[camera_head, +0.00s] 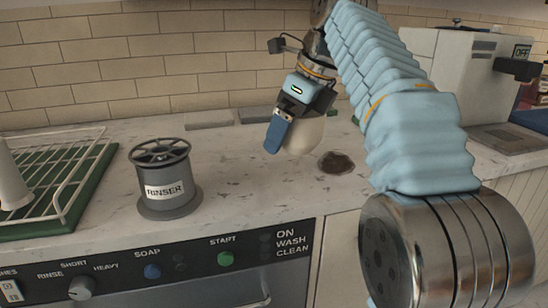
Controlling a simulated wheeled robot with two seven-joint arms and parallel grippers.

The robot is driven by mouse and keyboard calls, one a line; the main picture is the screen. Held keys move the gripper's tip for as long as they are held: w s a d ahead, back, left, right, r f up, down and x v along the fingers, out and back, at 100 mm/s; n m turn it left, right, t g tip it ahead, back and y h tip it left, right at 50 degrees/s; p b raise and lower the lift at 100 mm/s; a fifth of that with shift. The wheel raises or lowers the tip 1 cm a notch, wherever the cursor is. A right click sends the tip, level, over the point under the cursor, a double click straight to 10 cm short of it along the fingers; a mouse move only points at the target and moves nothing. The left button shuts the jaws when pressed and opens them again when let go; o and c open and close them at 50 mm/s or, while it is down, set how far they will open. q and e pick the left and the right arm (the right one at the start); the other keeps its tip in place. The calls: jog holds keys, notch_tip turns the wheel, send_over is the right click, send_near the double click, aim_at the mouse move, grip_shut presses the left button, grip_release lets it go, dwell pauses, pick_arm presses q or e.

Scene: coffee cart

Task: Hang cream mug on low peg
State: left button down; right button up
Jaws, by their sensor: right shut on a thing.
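My right gripper (280,132) hangs over the counter in the middle of the head view, with its blue finger pointing down. It is shut on the cream mug (307,135), a rounded pale shape partly hidden behind the finger and gripper body. I cannot tell whether the mug touches the counter, and its handle does not show clearly. No low peg can be made out in this view. My left gripper is not in view.
A grey rinser (167,190) stands left of centre. A white wire rack (62,172) on a green mat is at the far left. A dark round spot (337,162) marks the counter. A grey machine (455,75) stands at the right. A washer panel (215,262) runs along the front.

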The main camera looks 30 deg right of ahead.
jog(key=w+f, duration=0.1)
jog(key=f, duration=0.1)
jog(key=w+a+f, duration=0.1)
jog(key=w+f, duration=0.1)
jog(key=shift+x, duration=1.25)
jog(key=shift+s+d+f, duration=0.1)
jog(key=shift+d+f, duration=0.05)
jog(key=shift+f, duration=0.35)
jog(key=shift+f, duration=0.15)
jog(key=o, duration=0.9)
jog(key=v, duration=1.2)
jog(key=shift+v, duration=0.9)
